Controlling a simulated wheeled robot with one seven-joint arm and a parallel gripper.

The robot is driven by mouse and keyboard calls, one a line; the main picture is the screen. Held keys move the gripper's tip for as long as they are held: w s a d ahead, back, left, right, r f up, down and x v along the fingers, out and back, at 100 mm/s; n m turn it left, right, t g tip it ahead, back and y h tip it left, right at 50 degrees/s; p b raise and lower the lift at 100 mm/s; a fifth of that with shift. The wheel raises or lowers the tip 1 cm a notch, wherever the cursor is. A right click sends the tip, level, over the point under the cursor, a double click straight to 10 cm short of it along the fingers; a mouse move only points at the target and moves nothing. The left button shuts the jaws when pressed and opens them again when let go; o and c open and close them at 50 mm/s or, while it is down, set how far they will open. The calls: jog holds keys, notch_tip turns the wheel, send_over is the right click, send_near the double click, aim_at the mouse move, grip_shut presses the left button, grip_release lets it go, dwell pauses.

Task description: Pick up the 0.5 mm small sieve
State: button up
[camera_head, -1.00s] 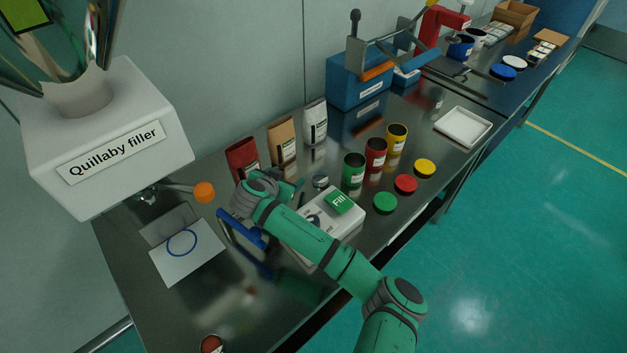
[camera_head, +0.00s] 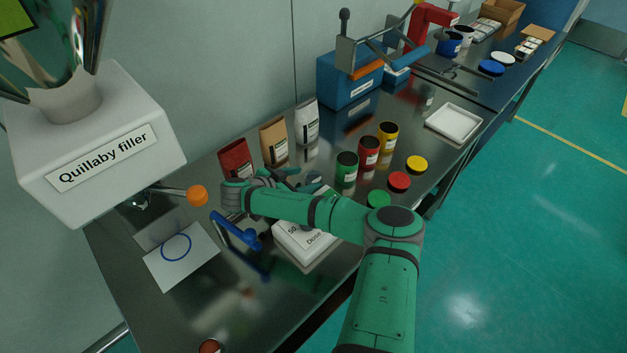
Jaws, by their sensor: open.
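No item in view can be read as the 0.5 mm small sieve. A small round metal piece (camera_head: 316,178) stands on the steel bench behind my forearm, partly hidden, and I cannot tell whether it is a sieve. My green arm reaches left over the bench, and its wrist bends back behind the forearm. My gripper (camera_head: 301,184) is dark, open and mostly hidden by the forearm, close to the metal piece. I cannot tell whether they touch.
Red, brown and white bags (camera_head: 275,141) stand along the wall. Open green, red and yellow cans (camera_head: 368,152) stand right of my gripper, with lids in front. The Quillaby filler (camera_head: 95,165) is at left, a white tray (camera_head: 455,121) at right.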

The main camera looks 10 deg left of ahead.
aim_at(319, 175)
jog(key=shift+x, duration=1.6)
jog(key=c, duration=1.1)
jog(key=shift+r, duration=0.1)
